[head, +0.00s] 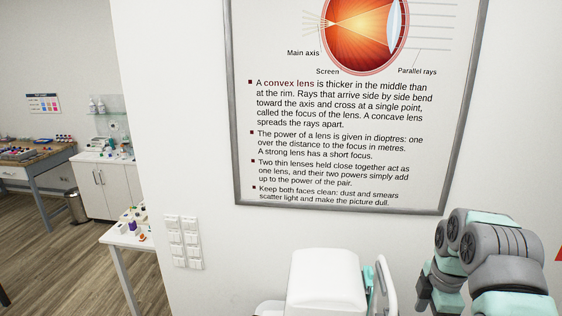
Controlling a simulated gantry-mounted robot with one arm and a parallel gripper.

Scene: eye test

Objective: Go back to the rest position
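My gripper is not in the head view. Grey and teal links of my arm stand at the lower right, in front of the white wall (190,120). The arm runs out of the picture at the bottom, so its end is hidden. No object held by me can be seen.
A framed poster (340,150) about convex lenses hangs on the wall, with switch plates (183,242) at its lower left. A white table (118,237) with small items stands left of the wall corner. Farther back are a white cabinet (103,190), a bin (75,206) and a workbench (35,171). Wooden floor (75,265) lies open.

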